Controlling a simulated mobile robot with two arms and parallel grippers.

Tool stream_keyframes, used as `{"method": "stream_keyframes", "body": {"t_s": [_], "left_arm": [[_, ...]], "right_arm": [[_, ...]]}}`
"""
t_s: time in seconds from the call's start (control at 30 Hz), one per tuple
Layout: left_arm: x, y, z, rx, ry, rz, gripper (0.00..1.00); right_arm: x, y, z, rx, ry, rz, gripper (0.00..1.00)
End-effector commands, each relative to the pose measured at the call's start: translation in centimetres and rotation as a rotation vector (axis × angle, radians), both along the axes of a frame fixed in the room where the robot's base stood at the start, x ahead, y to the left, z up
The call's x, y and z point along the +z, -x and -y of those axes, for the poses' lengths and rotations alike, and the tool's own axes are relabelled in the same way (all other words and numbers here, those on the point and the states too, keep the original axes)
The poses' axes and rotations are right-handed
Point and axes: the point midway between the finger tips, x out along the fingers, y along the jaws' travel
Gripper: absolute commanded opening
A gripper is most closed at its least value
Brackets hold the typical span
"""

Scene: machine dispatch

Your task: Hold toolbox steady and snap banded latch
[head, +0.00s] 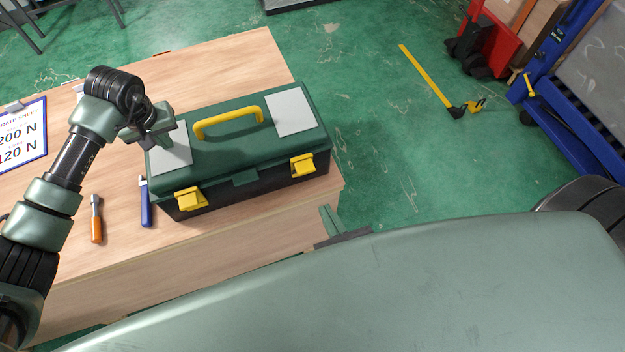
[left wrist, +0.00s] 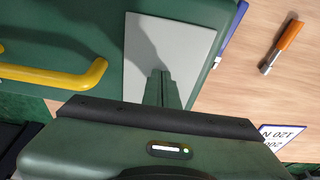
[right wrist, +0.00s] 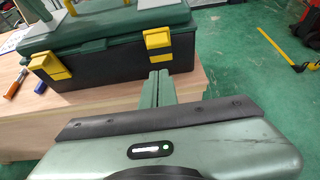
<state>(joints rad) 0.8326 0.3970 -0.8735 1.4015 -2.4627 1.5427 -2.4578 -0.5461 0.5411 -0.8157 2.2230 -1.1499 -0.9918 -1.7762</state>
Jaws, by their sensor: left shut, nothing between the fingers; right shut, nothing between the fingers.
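The toolbox (head: 240,150) is dark green and black, lid closed, with a yellow handle (head: 228,122) and a grey plate at each lid end. Two yellow latches are on its front: the left latch (head: 188,199) and the right latch (head: 302,165). Both show in the right wrist view (right wrist: 48,65) (right wrist: 159,42); I cannot tell for certain which one is banded. My left gripper (head: 150,142) is shut and empty over the left grey plate (left wrist: 190,45); whether it touches is unclear. My right gripper (head: 326,214) is shut and empty, in front of and below the right latch.
The toolbox stands near the front right corner of the wooden table (head: 245,60). An orange-handled tool (head: 97,225) and a blue-handled tool (head: 146,205) lie left of it. A rate sheet (head: 22,135) is farther left.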

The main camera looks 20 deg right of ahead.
Motion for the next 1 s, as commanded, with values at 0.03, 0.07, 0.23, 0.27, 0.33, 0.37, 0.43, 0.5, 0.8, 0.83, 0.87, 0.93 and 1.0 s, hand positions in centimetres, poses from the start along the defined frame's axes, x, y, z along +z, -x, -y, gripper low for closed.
{"method": "stream_keyframes", "body": {"t_s": [0.03,0.07,0.23,0.27,0.33,0.37,0.43,0.5,0.8,0.83,0.87,0.93,1.0], "left_arm": [[-0.9,0.5,-0.1,-0.001,-0.005,-0.018,0.0],[-0.9,0.5,-0.1,-0.001,-0.005,-0.018,0.0],[-0.8,0.5,-0.1,0.0,-0.005,-0.018,0.0],[-0.8,0.5,-0.1,0.0,-0.005,-0.018,0.0],[-0.8,0.5,-0.1,0.0,-0.005,-0.018,0.0],[-0.8,0.5,-0.1,0.0,-0.005,-0.018,0.0],[-0.8,0.5,-0.1,0.0,-0.005,-0.018,0.0],[-0.8,0.5,-0.1,0.0,-0.005,-0.018,0.0],[-0.9,0.5,-0.1,0.0,-0.005,-0.018,0.0],[-0.9,0.5,-0.1,0.0,-0.005,-0.018,0.0],[-0.9,0.5,-0.1,0.0,-0.005,-0.018,0.0],[-0.9,0.5,-0.1,0.0,-0.005,-0.018,0.0],[-0.9,0.5,-0.1,0.0,-0.005,-0.018,0.0]], "right_arm": [[-0.5,-1.2,0.1,-0.002,0.001,0.005,0.0],[-0.8,-1.8,0.1,-0.002,0.001,0.004,0.0],[-2.5,-5.1,0.1,-0.002,0.002,0.003,0.0],[-2.7,-5.6,0.2,-0.001,0.002,0.003,0.0],[-2.8,-6.8,0.1,-0.001,0.0,0.004,0.0],[-2.7,-7.3,0.2,-0.002,-0.001,0.003,0.0],[-2.6,-8.2,0.2,-0.002,-0.001,0.002,0.0],[-2.6,-8.9,0.2,-0.002,-0.001,0.001,0.0],[-2.6,-9.7,0.2,-0.001,0.0,-0.002,0.0],[-2.6,-9.7,0.2,-0.001,0.0,-0.002,0.0],[-2.6,-9.7,0.2,-0.001,0.0,-0.002,0.0],[-2.6,-9.7,0.2,-0.001,0.0,-0.002,0.0],[-2.6,-9.7,0.3,-0.002,0.0,-0.002,0.0]]}}
